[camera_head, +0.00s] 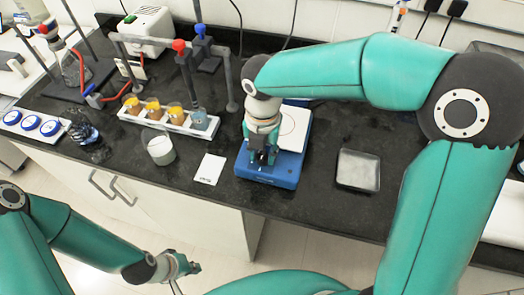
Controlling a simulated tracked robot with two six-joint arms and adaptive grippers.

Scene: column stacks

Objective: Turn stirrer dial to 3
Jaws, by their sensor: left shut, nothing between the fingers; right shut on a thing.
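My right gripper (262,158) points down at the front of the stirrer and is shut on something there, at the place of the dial. The gripper and wrist hide the dial, so its setting cannot be read. My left gripper (192,267) is low at the bottom, in front of the bench and away from the stirrer. It is shut and empty.
A white card (208,169) and a beaker of white contents (161,149) are left of the stirrer. A square grey tray (358,170) lies to its right. A white rack (150,118) with several small vessels and column stands are behind left.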

